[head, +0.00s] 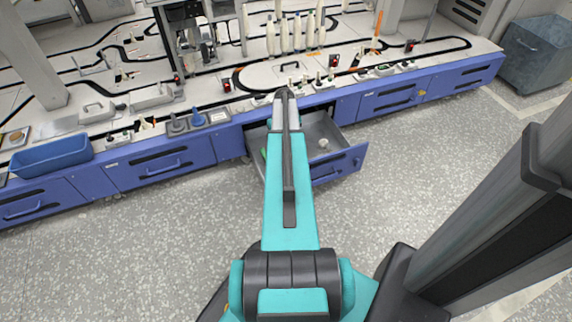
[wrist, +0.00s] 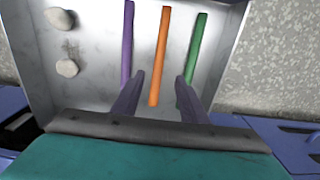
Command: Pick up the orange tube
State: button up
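The orange tube (wrist: 160,50) lies in an open metal drawer (wrist: 95,85), between a purple tube (wrist: 128,40) on its left and a green tube (wrist: 195,50) on its right. The tubes run roughly parallel, pointing away from my gripper. My gripper (wrist: 160,77) is open, its fingers on either side of the orange tube's near end in the picture. I see no contact, and cannot judge the height gap. In the head view the drawer (head: 352,160) is partly behind my arm, which hides the orange tube and my gripper.
Two pale rounded lumps (wrist: 67,68) lie at the drawer's left. The drawer's side wall (wrist: 232,50) stands right of the green tube. The workbench (head: 150,175) above carries machinery, white bottles (head: 297,32) and a blue bin (head: 50,156).

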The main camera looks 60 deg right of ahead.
jog(key=shift+f+b, duration=0.6)
jog(key=shift+f, duration=1.85)
jog(key=shift+f, duration=0.1)
jog(key=shift+s+f+b, duration=0.2)
jog(key=shift+f+b, duration=1.35)
jog(key=shift+f, duration=1)
grip_shut()
